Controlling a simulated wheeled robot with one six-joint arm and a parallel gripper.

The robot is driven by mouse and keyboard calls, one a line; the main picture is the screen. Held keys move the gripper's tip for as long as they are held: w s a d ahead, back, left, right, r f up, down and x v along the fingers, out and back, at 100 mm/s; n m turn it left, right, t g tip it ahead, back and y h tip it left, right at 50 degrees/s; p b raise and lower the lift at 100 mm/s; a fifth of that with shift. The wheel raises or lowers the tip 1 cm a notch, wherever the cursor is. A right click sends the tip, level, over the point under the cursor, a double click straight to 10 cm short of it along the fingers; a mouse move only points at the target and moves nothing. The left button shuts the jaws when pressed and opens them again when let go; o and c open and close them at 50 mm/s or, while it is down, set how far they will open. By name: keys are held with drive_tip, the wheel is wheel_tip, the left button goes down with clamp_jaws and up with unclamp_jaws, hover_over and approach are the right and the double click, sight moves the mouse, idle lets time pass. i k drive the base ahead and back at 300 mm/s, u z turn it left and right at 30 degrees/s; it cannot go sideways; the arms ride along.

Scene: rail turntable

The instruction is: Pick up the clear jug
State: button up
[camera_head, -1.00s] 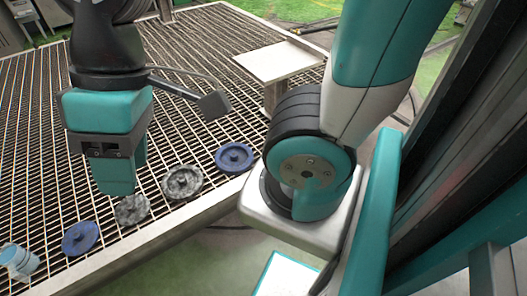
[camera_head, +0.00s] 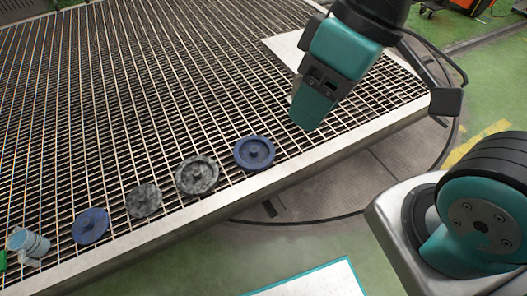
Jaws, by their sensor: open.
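A pale blue, see-through jug (camera_head: 28,243) stands on the metal grating at the lower left edge of the view; it looks like the clear jug. My gripper (camera_head: 307,115) is teal and black and hangs over the right part of the grating, far to the right of the jug. It is open, with nothing seen in it. The gap between its fingers is hard to see from this side.
A row of round discs lies along the grating's front edge: a blue one (camera_head: 90,226), two mottled grey ones (camera_head: 145,200) (camera_head: 197,176) and another blue one (camera_head: 254,152). A green object (camera_head: 3,261) is cut off beside the jug. The grating (camera_head: 130,90) behind is clear.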

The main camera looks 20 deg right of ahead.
sight(30, 249)
drive_tip(key=u, duration=1.85)
drive_tip(key=k, duration=0.5)
drive_tip(key=z, duration=0.45)
drive_tip(key=i, duration=1.35)
drive_tip(key=u, duration=0.75)
